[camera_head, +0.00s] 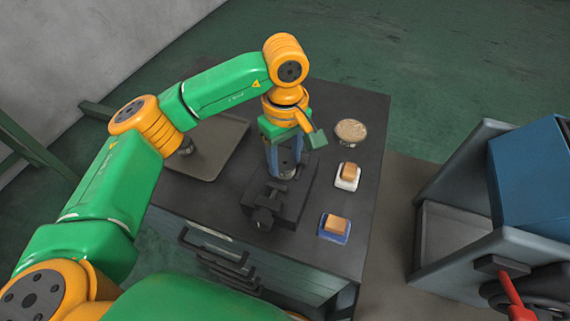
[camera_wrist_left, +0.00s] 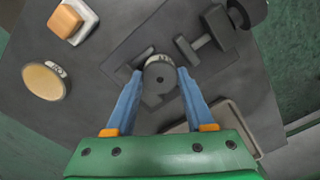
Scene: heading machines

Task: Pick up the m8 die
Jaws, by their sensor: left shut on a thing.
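The m8 die appears to be the grey round metal piece with a dark centre hole (camera_wrist_left: 160,82) in the left wrist view. My left gripper (camera_wrist_left: 161,78) is shut on it, with one blue finger on each side. In the head view the left gripper (camera_head: 284,172) points down over the dark vise (camera_head: 268,213) on the bench, and the piece shows only in small part at the fingertips. The vise also shows behind the piece in the left wrist view (camera_wrist_left: 205,35). I cannot tell whether the piece touches the vise. My right gripper is out of view.
A tray (camera_head: 222,150) lies left. A blue machine (camera_head: 530,180) stands at the right.

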